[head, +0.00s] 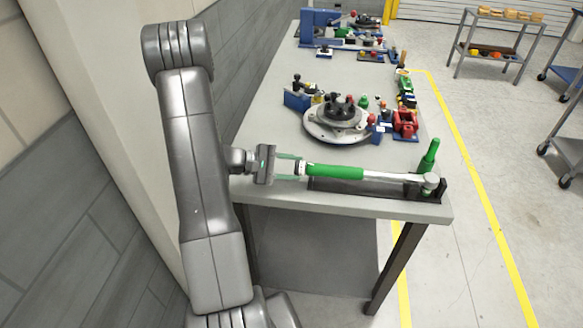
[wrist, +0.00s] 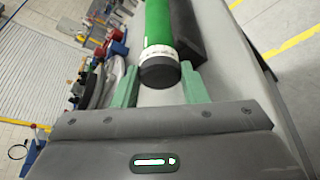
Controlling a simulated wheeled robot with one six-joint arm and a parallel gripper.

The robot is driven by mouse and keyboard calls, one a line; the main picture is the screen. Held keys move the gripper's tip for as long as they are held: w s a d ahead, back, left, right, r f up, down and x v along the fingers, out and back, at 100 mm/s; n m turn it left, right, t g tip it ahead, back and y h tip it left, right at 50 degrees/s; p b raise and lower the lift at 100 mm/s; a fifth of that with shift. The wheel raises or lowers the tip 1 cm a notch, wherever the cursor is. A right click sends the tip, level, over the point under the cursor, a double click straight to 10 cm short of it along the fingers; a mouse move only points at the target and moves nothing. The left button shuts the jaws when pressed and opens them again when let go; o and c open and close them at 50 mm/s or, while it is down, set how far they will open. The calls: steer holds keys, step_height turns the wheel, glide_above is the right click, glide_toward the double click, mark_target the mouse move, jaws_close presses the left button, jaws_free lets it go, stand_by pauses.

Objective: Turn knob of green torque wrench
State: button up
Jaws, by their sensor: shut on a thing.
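The green torque wrench (head: 335,172) lies along the front edge of the workbench in a dark holder (head: 350,187). Its green handle (wrist: 158,22) points at my gripper, with a white ring and a dark end knob (wrist: 160,74) at the near end. My gripper (head: 296,168) has one green finger on each side of this knob and is shut on it, as the wrist view (wrist: 158,84) shows. A green upright piece (head: 430,157) stands at the wrench's far end, by the holder's right end.
The workbench (head: 256,118) carries a round grey fixture (head: 335,122) with several coloured parts behind the wrench. A blue fixture (head: 320,22) stands at the far end. A wall runs along the left. Carts (head: 495,45) stand off to the right beyond open floor.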

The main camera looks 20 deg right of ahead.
steer(key=n, duration=0.1)
steer(key=n+g+y+p, duration=0.1)
steer(key=n, duration=0.1)
steer(key=shift+w+r+y, duration=0.15)
steer(key=shift+y, duration=0.15)
steer(key=shift+d+n+g+y+p, duration=0.1)
steer(key=shift+n+g+y+p, duration=0.3)
steer(key=shift+n+g+p, duration=0.5)
steer(key=shift+n, duration=0.3)
steer(key=o, duration=1)
steer(key=shift+c, duration=0.2)
steer(key=shift+w, duration=0.1)
steer(key=b+v, duration=0.2)
steer(key=v, duration=1.1)
steer(key=shift+a+r+b, duration=0.15)
steer(key=shift+a+b, duration=0.15)
steer(key=shift+b, duration=0.1)
steer(key=shift+w, duration=0.1)
